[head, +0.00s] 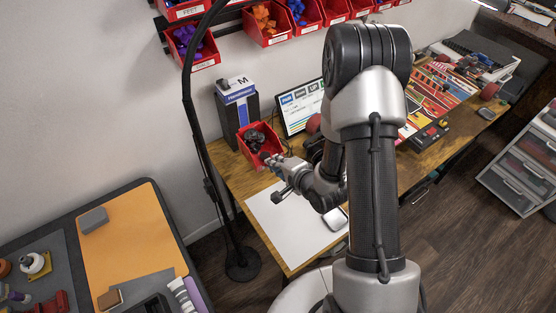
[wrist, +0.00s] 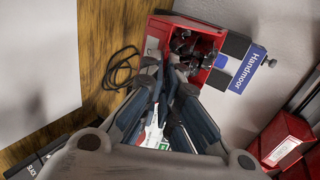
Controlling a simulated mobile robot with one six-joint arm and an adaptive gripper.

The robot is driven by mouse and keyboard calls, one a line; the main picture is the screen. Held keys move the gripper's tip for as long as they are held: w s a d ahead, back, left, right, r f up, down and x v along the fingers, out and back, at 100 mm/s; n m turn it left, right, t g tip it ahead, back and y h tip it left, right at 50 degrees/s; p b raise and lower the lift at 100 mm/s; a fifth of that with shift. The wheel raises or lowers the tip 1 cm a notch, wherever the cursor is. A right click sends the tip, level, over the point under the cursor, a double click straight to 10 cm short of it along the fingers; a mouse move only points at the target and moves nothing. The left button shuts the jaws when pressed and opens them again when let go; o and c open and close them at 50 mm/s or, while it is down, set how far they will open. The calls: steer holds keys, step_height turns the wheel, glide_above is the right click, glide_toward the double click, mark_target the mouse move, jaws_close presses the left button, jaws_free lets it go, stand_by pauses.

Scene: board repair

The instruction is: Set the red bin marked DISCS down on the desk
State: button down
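The red bin (head: 270,157) holds dark round pieces and is at the desk's back left, in front of a dark box. It also shows in the wrist view (wrist: 208,30), with a pale label partly visible on its front; the lettering is unreadable. My gripper (head: 272,162) reaches its front edge. In the wrist view my gripper's fingers (wrist: 165,72) come together at the bin's front lip and look shut on it, covering part of the front. Whether the bin's base touches the wooden desk (head: 228,172) cannot be told.
A box marked Handmoor (wrist: 243,66) stands close behind the bin. A lit screen (head: 299,107) is to its right. A white sheet (head: 290,222) covers the desk's front. A black lamp pole (head: 212,185) rises at the left. Red bins (head: 268,24) hang on the wall.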

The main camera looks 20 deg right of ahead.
steer(key=shift+f+b, duration=2)
steer(key=shift+f, duration=0.75)
steer(key=shift+f+b, duration=1.25)
steer(key=shift+f, duration=0.2)
steer(key=shift+f+b, duration=0.35)
steer(key=shift+f, duration=1.1)
steer(key=c, duration=1.7)
jaws_free()
steer(key=shift+s, duration=0.1)
steer(key=v, duration=0.7)
steer(key=shift+s+d+r, duration=0.1)
steer(key=shift+r, duration=0.05)
